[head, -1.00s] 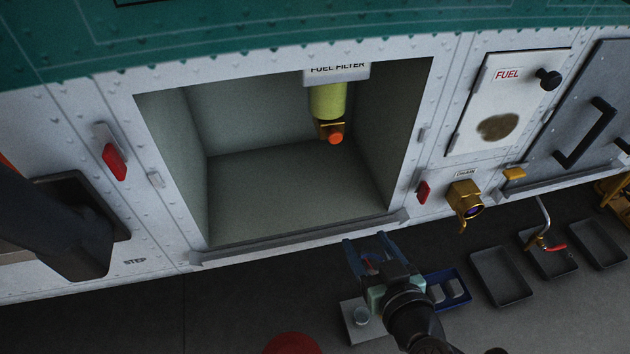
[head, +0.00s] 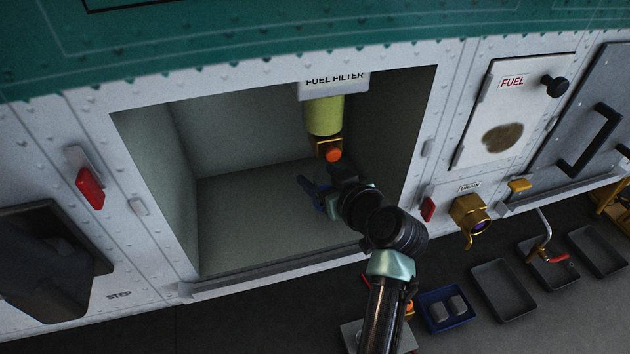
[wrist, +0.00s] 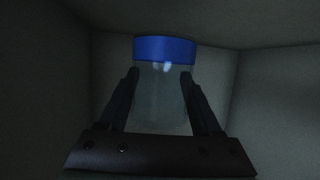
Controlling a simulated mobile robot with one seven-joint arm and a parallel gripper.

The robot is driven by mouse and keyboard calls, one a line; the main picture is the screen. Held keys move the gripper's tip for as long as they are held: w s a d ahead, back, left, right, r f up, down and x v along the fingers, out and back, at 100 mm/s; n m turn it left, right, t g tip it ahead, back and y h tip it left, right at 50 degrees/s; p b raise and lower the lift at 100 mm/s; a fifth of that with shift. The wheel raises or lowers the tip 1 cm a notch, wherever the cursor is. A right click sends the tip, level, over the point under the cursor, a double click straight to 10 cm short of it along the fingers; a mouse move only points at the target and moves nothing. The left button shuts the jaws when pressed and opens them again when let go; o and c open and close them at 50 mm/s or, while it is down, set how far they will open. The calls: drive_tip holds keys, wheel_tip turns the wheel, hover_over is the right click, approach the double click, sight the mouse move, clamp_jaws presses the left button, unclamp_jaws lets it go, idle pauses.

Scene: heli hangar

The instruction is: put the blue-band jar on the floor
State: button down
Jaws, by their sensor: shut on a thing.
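The blue-band jar (wrist: 165,90) is clear glass with a broad blue band near its top in the wrist view. It is upright between the two fingers of my gripper (wrist: 165,95), which is shut on it. In the head view my gripper (head: 314,196) is inside the open fuel filter compartment, below and slightly left of the filter. I cannot clearly make out the jar there. The compartment floor (head: 245,225) is bare to the left of my gripper. The dark hangar floor (head: 240,325) lies below the compartment's sill.
The yellow-green fuel filter (head: 324,116) with its orange knob (head: 334,155) hangs just above my gripper. The compartment's sill (head: 270,273) runs under my arm. A blue tray (head: 446,322) with two grey items and several grey trays stand on the ground at right.

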drive_tip(key=shift+w+a, duration=0.3)
drive_tip(key=shift+w, duration=0.25)
drive_tip(key=shift+w+a, duration=0.3)
drive_tip(key=shift+w, duration=0.25)
drive_tip(key=shift+f, duration=1.75)
drive_tip(key=shift+f, duration=0.1)
drive_tip(key=shift+c, duration=0.3)
unclamp_jaws()
drive_tip(key=v, duration=1.2)
drive_tip(key=shift+s+d+p, duration=0.1)
drive_tip(key=shift+p, duration=0.2)
